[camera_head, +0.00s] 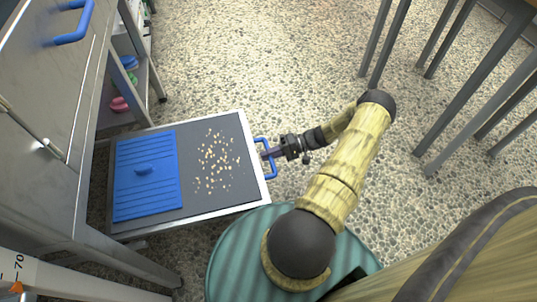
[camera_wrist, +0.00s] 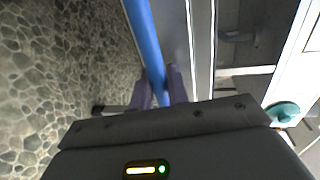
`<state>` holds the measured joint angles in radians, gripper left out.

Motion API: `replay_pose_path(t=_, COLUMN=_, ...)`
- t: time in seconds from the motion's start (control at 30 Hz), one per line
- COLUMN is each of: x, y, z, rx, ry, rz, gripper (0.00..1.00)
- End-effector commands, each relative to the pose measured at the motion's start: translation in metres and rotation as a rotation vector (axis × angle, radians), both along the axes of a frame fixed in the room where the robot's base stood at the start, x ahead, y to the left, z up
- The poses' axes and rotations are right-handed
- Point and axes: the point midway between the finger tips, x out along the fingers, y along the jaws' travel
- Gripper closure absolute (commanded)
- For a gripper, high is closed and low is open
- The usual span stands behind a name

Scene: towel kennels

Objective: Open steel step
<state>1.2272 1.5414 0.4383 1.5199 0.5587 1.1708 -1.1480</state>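The steel step (camera_head: 225,205) stands pulled out from the steel cabinet at left, like a low drawer with a pale rim and a dark grey top. A blue ribbed panel (camera_head: 147,190) with a small knob lies on its left part. Small tan bits (camera_head: 216,160) are scattered on the right part. A blue bar handle (camera_head: 271,172) sits on its right front edge. My gripper (camera_head: 268,154) is at this handle. In the wrist view the blue bar (camera_wrist: 142,32) runs between my two purple fingers (camera_wrist: 160,90), which close on it from both sides.
The steel cabinet (camera_head: 40,100) has another blue handle (camera_head: 72,30) higher up. An open shelf (camera_head: 125,118) beyond it holds pink and green items. Grey table legs (camera_head: 460,95) stand at right. The pebbled floor (camera_head: 240,60) between is clear. A teal ribbed round thing (camera_head: 235,260) is at the bottom.

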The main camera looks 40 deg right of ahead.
Motion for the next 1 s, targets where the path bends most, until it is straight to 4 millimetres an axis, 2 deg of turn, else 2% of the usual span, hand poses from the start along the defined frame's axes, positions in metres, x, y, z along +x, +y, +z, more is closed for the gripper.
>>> replay_pose_path(t=0.03, x=0.001, y=0.0, z=-0.001, rx=-0.003, ry=0.0, rz=-0.002, gripper=0.74)
replay_pose_path(t=0.1, x=0.001, y=0.0, z=0.0, rx=-0.002, ry=-0.001, rz=-0.002, gripper=0.65)
replay_pose_path(t=0.37, x=0.001, y=0.0, z=0.0, rx=-0.001, ry=-0.001, rz=-0.001, gripper=0.65)
replay_pose_path(t=0.53, x=-0.002, y=-0.009, z=0.003, rx=-0.002, ry=-0.001, rz=-0.004, gripper=0.65)
replay_pose_path(t=0.67, x=-0.008, y=-0.026, z=0.008, rx=-0.003, ry=-0.001, rz=-0.004, gripper=0.65)
replay_pose_path(t=1.0, x=-0.031, y=-0.087, z=0.02, rx=-0.004, ry=-0.002, rz=-0.004, gripper=0.65)
